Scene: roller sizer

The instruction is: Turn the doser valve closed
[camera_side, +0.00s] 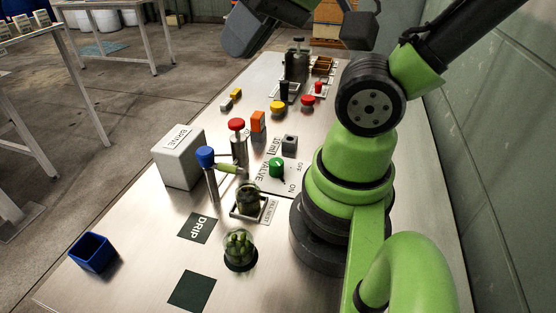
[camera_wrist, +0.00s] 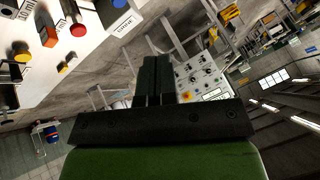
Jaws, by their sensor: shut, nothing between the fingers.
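A green knob (camera_side: 277,168) stands on a white plate printed VALVE (camera_side: 263,172), with OFF and ON marks, near the middle of the steel bench in the side view. Its exact setting is too small to read. A post with a blue top (camera_side: 205,157) and a post with a red top (camera_side: 237,126) stand to its left, by a white BRINE box (camera_side: 180,157). My gripper (camera_wrist: 155,62) is shut and empty in the wrist view, away from the knob. In the side view my wrist is cut off at the top edge.
A glass jar of green pieces (camera_side: 239,248), a DRIP mat (camera_side: 197,228) and a blue bin (camera_side: 92,253) occupy the near bench. An orange block (camera_side: 258,121), yellow button (camera_side: 278,107) and red button (camera_side: 308,101) stand farther back. A wall runs along the right.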

